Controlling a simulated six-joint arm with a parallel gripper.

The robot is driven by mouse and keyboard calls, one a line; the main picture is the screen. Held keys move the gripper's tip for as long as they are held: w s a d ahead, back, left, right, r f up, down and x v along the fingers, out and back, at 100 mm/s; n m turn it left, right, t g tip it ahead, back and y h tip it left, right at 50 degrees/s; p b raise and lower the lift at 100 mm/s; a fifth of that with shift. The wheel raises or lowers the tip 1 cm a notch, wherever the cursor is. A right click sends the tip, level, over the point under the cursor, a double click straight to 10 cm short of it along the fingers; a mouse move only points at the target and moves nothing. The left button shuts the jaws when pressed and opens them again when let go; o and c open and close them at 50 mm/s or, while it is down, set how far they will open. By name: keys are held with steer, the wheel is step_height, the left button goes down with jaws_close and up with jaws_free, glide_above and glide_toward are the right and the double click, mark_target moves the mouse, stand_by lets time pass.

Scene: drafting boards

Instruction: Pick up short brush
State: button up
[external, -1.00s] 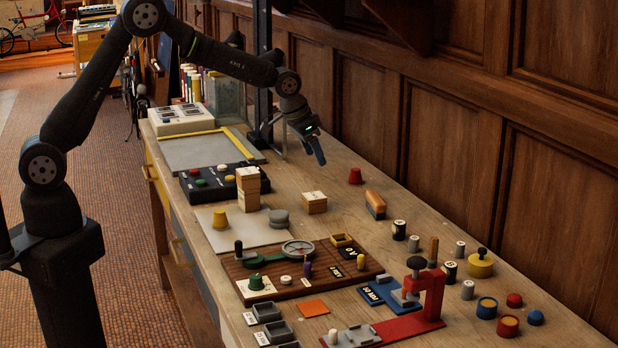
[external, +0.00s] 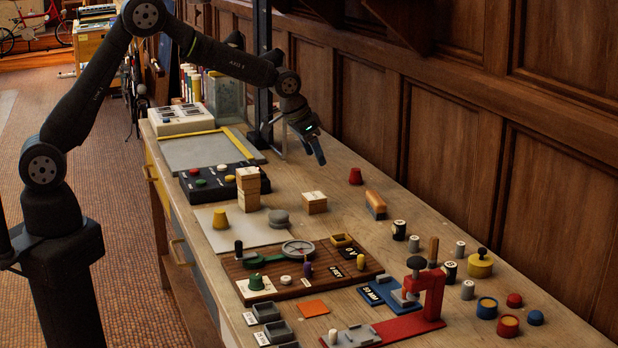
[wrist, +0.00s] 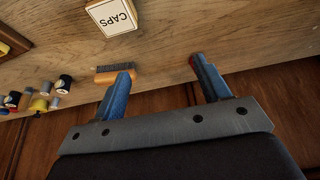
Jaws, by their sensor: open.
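The short brush (external: 376,204) has an orange-brown handle and dark bristles. It lies on the wooden bench near the panelled wall, right of the red cup. In the wrist view the brush (wrist: 104,77) shows beside the left finger, which hides part of it. My gripper (external: 317,150) is above the bench, up and to the left of the brush in the external view, and apart from it. In the wrist view its two blue fingers (wrist: 160,64) are spread, with only bench and wall showing between them.
The red cup (external: 355,176) stands near the brush; the wrist view shows a bit of red behind the right finger. A CAPS block (external: 314,203) sits left of the brush. Several spools (external: 399,230) stand to its right. The wood-panelled wall (external: 450,130) rises behind.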

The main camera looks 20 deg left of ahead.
steer(key=c, duration=0.5)
steer(key=s+d+r+m+g+h, duration=0.1)
steer(key=s+d+r+m, duration=0.25)
steer(key=s+d, duration=0.5)
steer(key=s+d+r+m+g+h, duration=0.15)
steer(key=s+d+m, duration=0.25)
steer(key=s+d, duration=0.45)
steer(key=s+d+r+m+h, duration=0.1)
steer(key=s+d+r+m, duration=0.2)
steer(key=s+d, duration=0.6)
glide_toward(433, 238)
steer(key=x, duration=0.2)
steer(key=shift+x, duration=3.4)
